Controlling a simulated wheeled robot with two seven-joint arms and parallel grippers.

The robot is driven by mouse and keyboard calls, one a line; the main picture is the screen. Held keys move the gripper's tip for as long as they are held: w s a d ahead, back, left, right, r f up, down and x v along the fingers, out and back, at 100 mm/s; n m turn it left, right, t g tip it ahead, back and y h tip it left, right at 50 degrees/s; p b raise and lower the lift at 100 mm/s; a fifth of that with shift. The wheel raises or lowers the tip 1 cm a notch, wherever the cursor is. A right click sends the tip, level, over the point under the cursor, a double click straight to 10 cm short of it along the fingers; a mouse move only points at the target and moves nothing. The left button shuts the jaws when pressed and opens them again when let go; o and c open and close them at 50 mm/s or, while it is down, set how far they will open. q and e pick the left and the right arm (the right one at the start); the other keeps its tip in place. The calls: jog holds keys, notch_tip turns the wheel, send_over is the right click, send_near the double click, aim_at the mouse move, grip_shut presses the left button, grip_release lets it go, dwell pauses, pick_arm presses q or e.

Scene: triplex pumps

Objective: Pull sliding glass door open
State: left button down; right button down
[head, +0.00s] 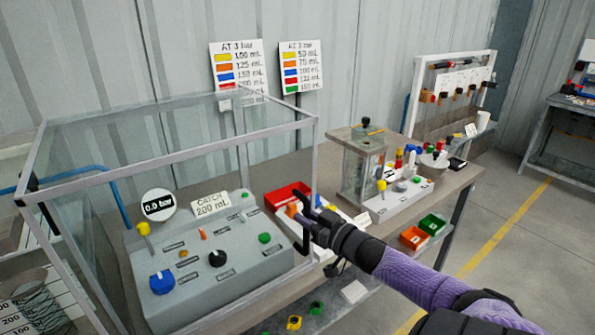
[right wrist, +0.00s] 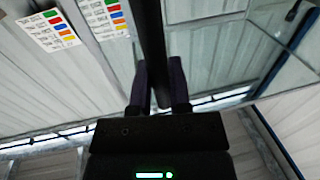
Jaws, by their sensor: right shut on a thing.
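A clear glass enclosure with a pale metal frame (head: 200,152) stands on the bench around a grey control panel (head: 215,265). A black upright handle (head: 302,243) is at its front right edge. My right gripper (head: 312,228) is at this handle, reaching in from the right. In the right wrist view the black handle bar (right wrist: 152,45) runs between the two fingers of my right gripper (right wrist: 158,85), which are shut on it. Glass panes (right wrist: 215,55) show beside the bar. I cannot tell how far the sliding door is open. My left gripper is not in view.
A red bin (head: 288,197) stands just right of the enclosure. A clear-walled pump unit (head: 362,172) and a small white panel stand further right on the bench. Red and green trays (head: 414,238) sit lower down. The floor at right is clear.

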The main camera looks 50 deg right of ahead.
jog(key=shift+d, duration=0.15)
jog(key=c, duration=0.8)
grip_release()
jog(key=shift+o, duration=1)
jog(key=s+p, duration=0.2)
jog(key=s, duration=0.8)
jog(key=shift+a+p, duration=0.4)
jog(key=shift+a, duration=0.05)
